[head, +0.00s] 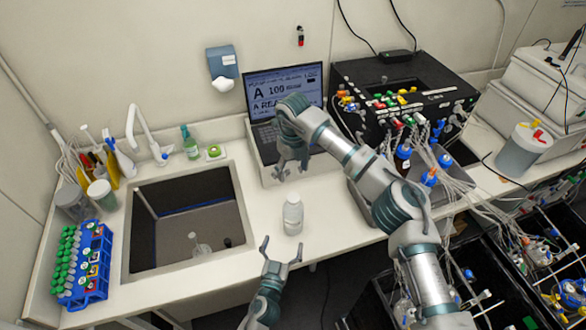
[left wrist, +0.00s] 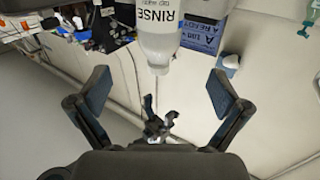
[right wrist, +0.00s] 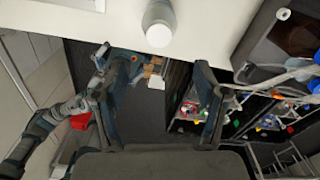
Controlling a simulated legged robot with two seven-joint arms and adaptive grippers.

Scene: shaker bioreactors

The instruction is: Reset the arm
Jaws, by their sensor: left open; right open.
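My right arm reaches in from the right in the head view. Its gripper (head: 291,170) hangs open and empty in front of the laptop, above the bench behind the white bottle (head: 292,215). My left gripper (head: 281,246) is open and empty at the bench's front edge, just in front of the bottle. The bottle stands upright, apart from both grippers. In the left wrist view the bottle (left wrist: 158,38) reads RINSE and lies beyond the spread fingers (left wrist: 160,92). In the right wrist view the bottle (right wrist: 158,22) is beyond the open fingers (right wrist: 163,72), with nothing between them.
A laptop (head: 285,88) stands behind my right gripper, with a black control box (head: 375,75) to its right. Cables and tubes crowd the right side. A sink (head: 190,262) and blue tube rack (head: 98,282) are at left. Bench around the bottle is clear.

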